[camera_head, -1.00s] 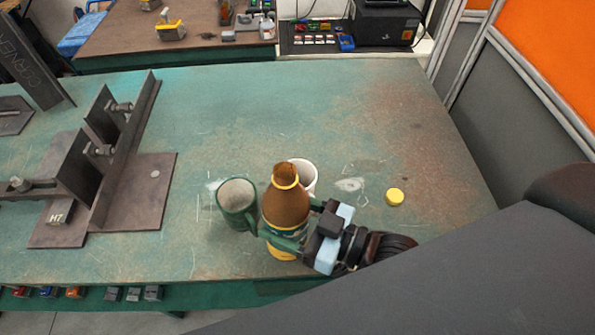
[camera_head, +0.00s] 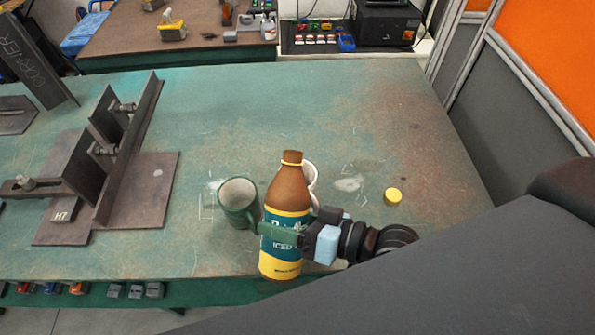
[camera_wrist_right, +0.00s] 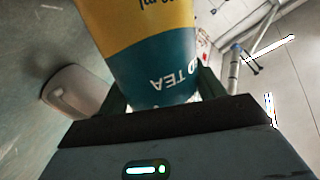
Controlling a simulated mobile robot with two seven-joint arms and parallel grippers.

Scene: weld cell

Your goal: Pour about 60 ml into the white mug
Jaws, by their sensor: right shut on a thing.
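My right gripper (camera_head: 283,236) is shut around the middle of a brown iced-tea bottle (camera_head: 288,190) with a teal and yellow label. The bottle's neck leans away from the head camera and its mouth opening is not visible. The white mug (camera_head: 314,172) stands behind the bottle and is largely hidden by it; no stream of liquid can be seen. In the right wrist view the bottle (camera_wrist_right: 150,45) fills the space between the fingers, and a pale mug (camera_wrist_right: 82,88) shows at the left. My left gripper is not in view.
A green mug (camera_head: 238,200) stands close left of the bottle. A yellow cap (camera_head: 393,195) lies to the right on the workbench (camera_head: 270,110). A steel angle fixture (camera_head: 145,190) occupies the left side. The far middle of the bench is clear.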

